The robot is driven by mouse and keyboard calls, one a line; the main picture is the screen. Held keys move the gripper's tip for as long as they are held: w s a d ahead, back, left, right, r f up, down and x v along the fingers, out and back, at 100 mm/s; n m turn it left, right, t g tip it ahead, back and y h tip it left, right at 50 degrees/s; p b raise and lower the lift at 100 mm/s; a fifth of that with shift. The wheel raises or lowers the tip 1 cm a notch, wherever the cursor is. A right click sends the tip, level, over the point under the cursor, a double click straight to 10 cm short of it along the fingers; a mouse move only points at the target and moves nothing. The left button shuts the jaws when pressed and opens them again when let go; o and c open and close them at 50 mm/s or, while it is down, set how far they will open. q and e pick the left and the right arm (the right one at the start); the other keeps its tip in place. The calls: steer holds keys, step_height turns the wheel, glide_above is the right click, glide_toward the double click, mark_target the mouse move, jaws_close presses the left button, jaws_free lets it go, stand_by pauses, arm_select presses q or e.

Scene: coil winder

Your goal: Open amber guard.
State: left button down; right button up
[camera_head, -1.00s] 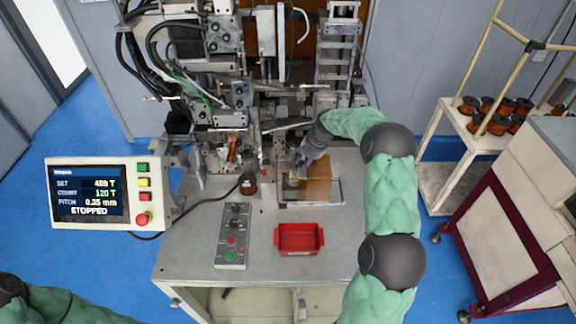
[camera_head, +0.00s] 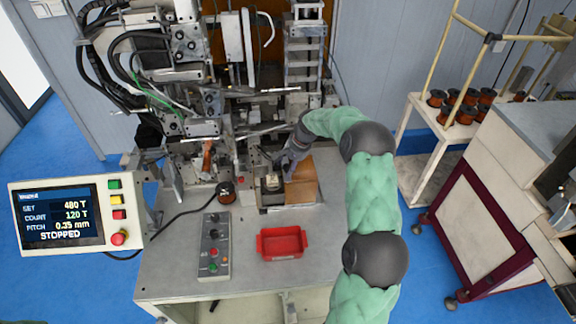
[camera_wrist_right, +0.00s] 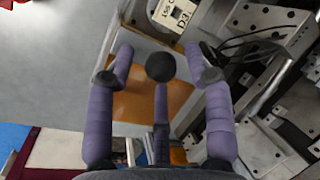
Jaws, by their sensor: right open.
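The amber guard (camera_head: 302,183) is an orange-brown panel on the machine table, below and right of the winding head. It also shows in the right wrist view (camera_wrist_right: 150,103), with a pale strip along its far edge. My right gripper (camera_head: 288,162) is at the panel's upper left edge in the head view. In the wrist view its dark-tipped fingers (camera_wrist_right: 160,75) are spread and empty over the amber face. Whether a finger touches the panel cannot be told. A pale block (camera_head: 272,183) shows left of the panel. My left gripper is out of view.
A red tray (camera_head: 282,243) and a grey button box (camera_head: 214,246) stand in front of the guard. The screen (camera_head: 61,215) reads STOPPED. A spool cart (camera_head: 440,130) stands at right.

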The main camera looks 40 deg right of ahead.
steer(key=v, duration=1.1)
steer(key=shift+r, duration=0.35)
steer(key=shift+s, duration=0.1)
